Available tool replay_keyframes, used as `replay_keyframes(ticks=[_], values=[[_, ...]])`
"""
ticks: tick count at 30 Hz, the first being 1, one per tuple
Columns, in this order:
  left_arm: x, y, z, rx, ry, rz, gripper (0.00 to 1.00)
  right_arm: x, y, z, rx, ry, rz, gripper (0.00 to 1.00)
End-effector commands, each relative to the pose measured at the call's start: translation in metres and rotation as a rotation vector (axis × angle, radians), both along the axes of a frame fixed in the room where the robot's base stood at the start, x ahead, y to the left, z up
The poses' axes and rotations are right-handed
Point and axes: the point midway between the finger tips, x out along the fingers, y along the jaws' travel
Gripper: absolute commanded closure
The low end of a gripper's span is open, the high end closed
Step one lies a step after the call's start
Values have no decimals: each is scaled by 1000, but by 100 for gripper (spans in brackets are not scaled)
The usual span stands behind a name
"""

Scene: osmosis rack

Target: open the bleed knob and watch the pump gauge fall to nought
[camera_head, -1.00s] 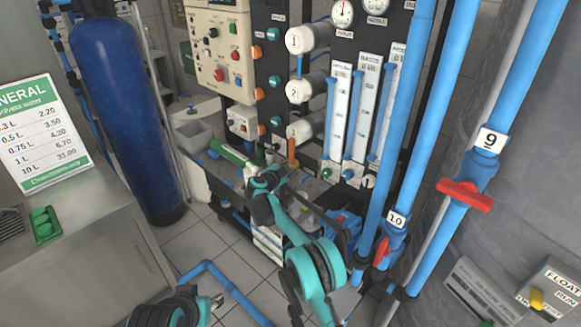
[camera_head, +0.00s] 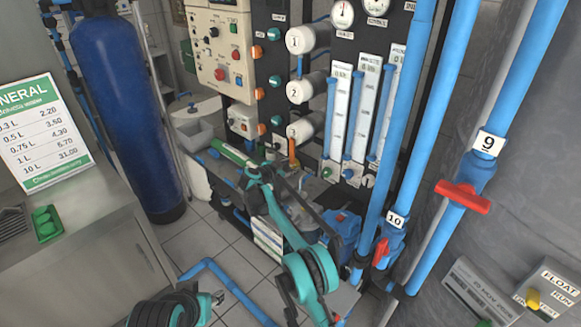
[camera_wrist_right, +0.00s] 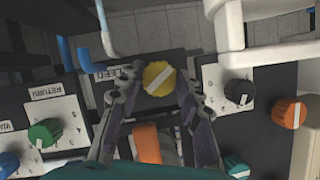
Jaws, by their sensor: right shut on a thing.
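The bleed knob (camera_wrist_right: 159,77) is yellow with a pale diagonal bar, beside a partly covered label in the right wrist view. My right gripper (camera_wrist_right: 163,82) has one finger on each side of it and is shut on it. In the head view my right gripper (camera_head: 262,170) is at the lower front of the rack, and I cannot make out the knob there. Two round white gauges, one on the left (camera_head: 342,14) and one on the right (camera_head: 377,7), sit at the top of the panel. Their needles and labels are too small to read. My left gripper is not visible.
Green (camera_wrist_right: 45,132), black (camera_wrist_right: 239,92) and orange (camera_wrist_right: 289,113) knobs flank the bleed knob. An orange part (camera_wrist_right: 147,143) lies between my fingers, nearer the camera. Blue pipes with red-handled valves (camera_head: 463,196) stand right of my arm. A blue tank (camera_head: 120,120) stands left.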

Motion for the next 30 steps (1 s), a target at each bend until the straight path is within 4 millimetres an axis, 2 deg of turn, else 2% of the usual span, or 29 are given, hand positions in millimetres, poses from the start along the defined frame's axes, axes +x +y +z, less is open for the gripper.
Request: replay_keyframes(ticks=[3, 4, 6, 15, 19, 23, 30], values=[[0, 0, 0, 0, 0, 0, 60, 0, -1, 0, 1, -1, 0, 94], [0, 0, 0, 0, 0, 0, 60, 0, -1, 0, 1, -1, 0, 60], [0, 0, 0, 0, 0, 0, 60, 0, -1, 0, 1, -1, 0, 44], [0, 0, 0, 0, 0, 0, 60, 0, 0, 0, 1, -1, 1, 44], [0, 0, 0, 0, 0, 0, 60, -7, 6, 4, 0, -1, 1, 44], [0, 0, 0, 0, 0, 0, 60, -22, 17, 11, 0, -1, 2, 44], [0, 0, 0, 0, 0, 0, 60, -62, 47, 30, -1, 0, 2, 44]])
